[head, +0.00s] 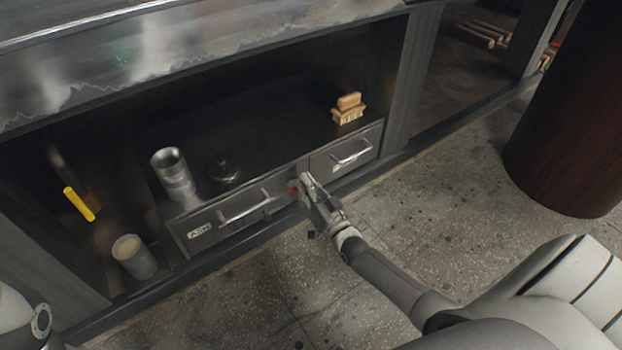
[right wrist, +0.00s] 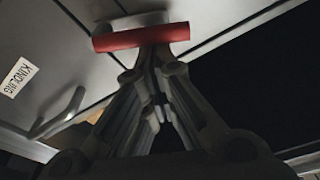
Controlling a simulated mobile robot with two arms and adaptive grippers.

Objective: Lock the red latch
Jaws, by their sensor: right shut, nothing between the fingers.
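The red latch (head: 293,188) shows as a small red spot between the two drawer fronts in the head view. In the right wrist view it is a red bar (right wrist: 140,37) across the seam beside the drawer labelled KINDLING. My right gripper (head: 305,180) is shut and empty, with its tips at the latch. In the right wrist view the closed fingertips (right wrist: 154,58) lie right by the bar's lower edge; I cannot tell whether they touch it. The gripper hides part of the latch in the head view. My left gripper is out of view.
The ash drawer (head: 225,222) and kindling drawer (head: 342,158) have protruding handles. The grill's metal edge overhangs. A dark round column (head: 570,120) stands right.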

